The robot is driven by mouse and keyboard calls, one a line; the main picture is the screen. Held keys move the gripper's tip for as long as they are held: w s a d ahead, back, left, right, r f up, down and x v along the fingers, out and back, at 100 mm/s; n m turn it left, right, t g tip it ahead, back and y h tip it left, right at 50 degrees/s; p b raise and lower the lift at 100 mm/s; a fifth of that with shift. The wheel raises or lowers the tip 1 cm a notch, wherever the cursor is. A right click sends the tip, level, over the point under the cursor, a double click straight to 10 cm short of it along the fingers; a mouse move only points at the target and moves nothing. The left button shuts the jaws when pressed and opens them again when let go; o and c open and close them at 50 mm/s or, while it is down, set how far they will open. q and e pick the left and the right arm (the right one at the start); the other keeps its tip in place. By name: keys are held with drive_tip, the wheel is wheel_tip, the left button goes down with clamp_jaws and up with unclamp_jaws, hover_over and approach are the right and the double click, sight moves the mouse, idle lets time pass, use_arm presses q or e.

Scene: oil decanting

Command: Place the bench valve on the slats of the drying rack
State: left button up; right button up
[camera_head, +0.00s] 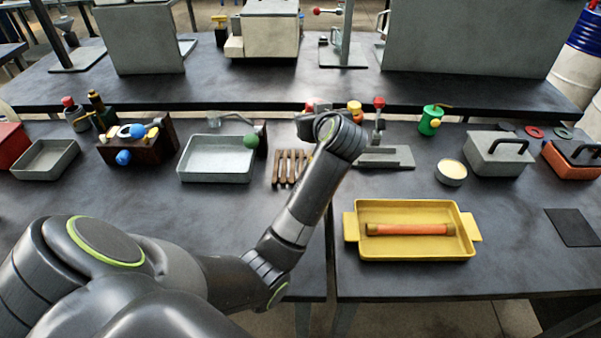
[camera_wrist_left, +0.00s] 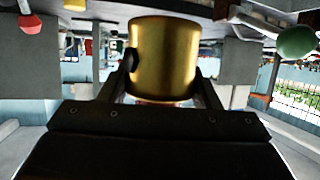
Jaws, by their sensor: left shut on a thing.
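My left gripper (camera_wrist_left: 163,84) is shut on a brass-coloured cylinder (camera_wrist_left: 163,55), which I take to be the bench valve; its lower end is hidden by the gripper. In the head view my left arm reaches to the back of the bench, and its wrist hides the gripper. A small yellow and orange piece (camera_head: 355,110) shows just right of the wrist; I cannot tell if it is the held thing. The drying rack (camera_head: 282,166) with brown wooden slats lies left of my forearm, partly covered by it on the right. My right gripper is not in view.
A grey basin (camera_head: 217,176) with a green knob (camera_head: 251,141) stands left of the rack. A grey stand (camera_head: 393,157) with a red knob is to the right. A yellow tray (camera_head: 405,214) holds an orange tube. The bench front left of my forearm is clear.

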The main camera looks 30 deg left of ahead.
use_arm(q)
drive_tip(key=w+a+f+n+g+y+b, duration=0.1)
drive_tip(key=a+f+n+g+y+b, duration=0.1)
drive_tip(key=a+f+n+g, duration=0.3)
drive_tip(key=m+t+p, duration=0.1)
hover_over(296, 164)
wheel_tip(296, 164, down, 4)
wheel_tip(296, 164, down, 4)
drive_tip(key=shift+r+y, duration=0.1)
drive_tip(key=shift+y, duration=0.2)
drive_tip(key=shift+f, duration=0.4)
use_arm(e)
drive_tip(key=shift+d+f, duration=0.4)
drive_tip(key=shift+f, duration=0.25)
use_arm(q)
drive_tip(key=shift+f, duration=0.15)
drive_tip(key=o, duration=1.4)
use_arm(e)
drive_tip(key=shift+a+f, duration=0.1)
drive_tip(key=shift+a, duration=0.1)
use_arm(q)
drive_tip(key=shift+o, duration=0.2)
